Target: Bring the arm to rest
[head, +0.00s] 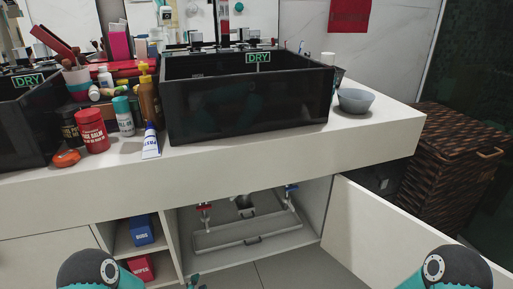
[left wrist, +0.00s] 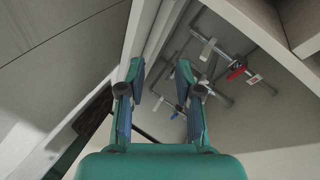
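The open cabinet door (head: 385,235) stands out at the right. A shelf with a blue box (head: 142,229) and a red box (head: 140,267) is on the left. The counter (head: 375,135) above carries black sinks (head: 245,105), bottles and a grey bowl (head: 356,100). A wicker hamper (head: 450,155) stands right.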

